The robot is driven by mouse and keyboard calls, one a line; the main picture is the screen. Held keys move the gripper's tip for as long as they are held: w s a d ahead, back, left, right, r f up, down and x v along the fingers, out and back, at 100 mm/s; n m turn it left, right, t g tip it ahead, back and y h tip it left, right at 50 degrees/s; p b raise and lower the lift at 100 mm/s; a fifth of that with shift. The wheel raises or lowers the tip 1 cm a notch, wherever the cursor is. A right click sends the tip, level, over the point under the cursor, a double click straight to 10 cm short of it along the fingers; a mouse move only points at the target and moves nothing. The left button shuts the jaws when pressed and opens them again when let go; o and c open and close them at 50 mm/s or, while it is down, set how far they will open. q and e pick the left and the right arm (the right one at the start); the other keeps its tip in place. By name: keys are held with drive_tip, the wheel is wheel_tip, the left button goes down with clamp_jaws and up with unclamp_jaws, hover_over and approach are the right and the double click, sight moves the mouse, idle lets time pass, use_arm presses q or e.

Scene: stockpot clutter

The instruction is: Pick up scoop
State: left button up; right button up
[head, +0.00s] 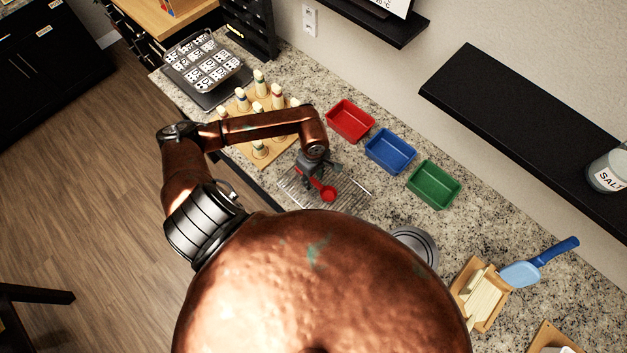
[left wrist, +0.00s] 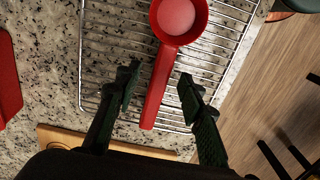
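A red scoop (left wrist: 158,88) with a round bowl and straight handle lies on a wire rack (left wrist: 112,60). Its bowl holds something pale pink or white. In the head view the scoop (head: 328,194) shows beside my left gripper (head: 312,175), over the rack (head: 349,198). In the left wrist view my left gripper (left wrist: 158,81) is open, with one finger on each side of the handle and visible gaps to it. Whether the fingertips are level with the handle or above it, I cannot tell. My right gripper is not in view.
Red (head: 350,121), blue (head: 390,152) and green (head: 435,184) bins stand along the wall side. A board with several pegs (head: 259,105) is beyond my left arm. A blue scoop-like tool (head: 522,272) lies right. A large copper shape hides the lower middle.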

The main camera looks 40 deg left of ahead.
use_arm(q)
drive_tip(key=shift+c, duration=0.6)
clamp_jaws()
drive_tip(key=shift+r, duration=0.1)
